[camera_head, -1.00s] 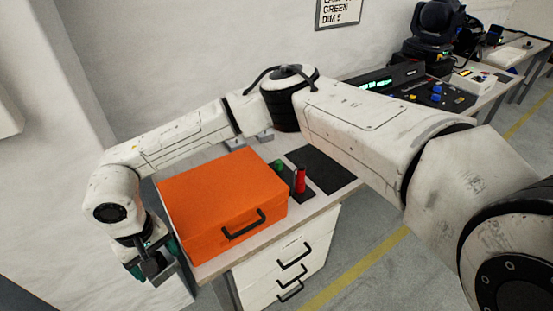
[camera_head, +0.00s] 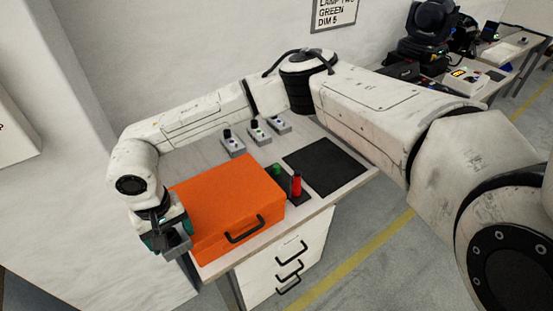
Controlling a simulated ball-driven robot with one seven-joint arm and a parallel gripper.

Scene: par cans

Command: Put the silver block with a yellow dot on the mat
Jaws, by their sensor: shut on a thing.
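My gripper (camera_head: 170,236) is at the left, beside the left end of the orange case and out past the table's left edge. It is shut on a grey, silver-looking block (camera_head: 180,246). No yellow dot can be made out on this block from here. A black rectangular mat (camera_head: 325,166) lies flat and bare on the table, right of the orange case. A smaller dark pad (camera_head: 300,199) lies between them, with a green piece (camera_head: 277,169) and a red cylinder (camera_head: 296,184) on it.
The closed orange case (camera_head: 225,205) fills the table's front left. Several small grey boxes with dark knobs, including one at the left (camera_head: 233,143), stand behind it. White drawers (camera_head: 285,260) are under the table (camera_head: 315,207). A wall runs behind.

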